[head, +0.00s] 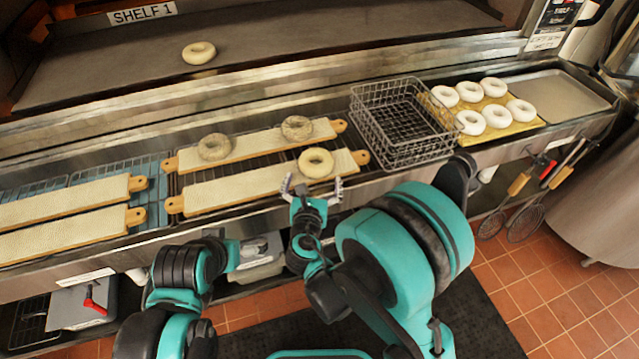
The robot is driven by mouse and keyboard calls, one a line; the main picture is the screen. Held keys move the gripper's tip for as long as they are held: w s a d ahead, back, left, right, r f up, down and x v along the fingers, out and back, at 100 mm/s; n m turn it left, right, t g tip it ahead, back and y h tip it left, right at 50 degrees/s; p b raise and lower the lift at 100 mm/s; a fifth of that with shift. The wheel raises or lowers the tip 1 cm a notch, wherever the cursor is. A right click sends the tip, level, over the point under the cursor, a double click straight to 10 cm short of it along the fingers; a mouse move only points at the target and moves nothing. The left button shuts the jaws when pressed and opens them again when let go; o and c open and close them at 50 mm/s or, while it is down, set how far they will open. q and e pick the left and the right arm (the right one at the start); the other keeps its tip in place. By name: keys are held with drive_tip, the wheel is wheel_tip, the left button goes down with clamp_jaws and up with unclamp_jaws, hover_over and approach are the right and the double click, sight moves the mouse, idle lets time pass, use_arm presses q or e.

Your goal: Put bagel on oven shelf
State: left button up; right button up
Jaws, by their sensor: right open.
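One pale bagel (199,53) lies on the oven shelf (330,38), the dark surface under the "SHELF 1" label. A yellowish bagel (316,162) lies near the right end of the front board (235,189). Two greyish seeded bagels (214,147) lie on the board behind it (262,143). My right gripper (313,187) is open and empty at the counter's front edge, just in front of the yellowish bagel, its fingers spread. My left arm is at the lower left; its gripper cannot be made out.
A wire basket (402,122) stands on the counter right of the boards. Several white bagels (495,88) sit on a yellow tray (520,126) further right. Two empty boards (70,200) lie at the left. Whisks and skimmers (524,216) hang at the right front.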

sight(316, 162)
drive_tip(key=shift+w+a+f+n, duration=0.1)
drive_tip(key=shift+a+f+n, duration=0.1)
drive_tip(key=shift+n, duration=0.1)
drive_tip(key=x, duration=0.2)
drive_tip(key=b+x, duration=0.1)
drive_tip(key=x, duration=0.1)
drive_tip(key=b+x, duration=0.1)
drive_tip(key=x, duration=0.1)
drive_tip(key=shift+w+d+r, duration=0.2)
drive_tip(key=shift+w+d, duration=0.15)
drive_tip(key=shift+w, duration=0.45)
drive_tip(key=shift+s, duration=0.1)
drive_tip(key=shift+c, duration=0.3)
drive_tip(key=c, duration=0.9)
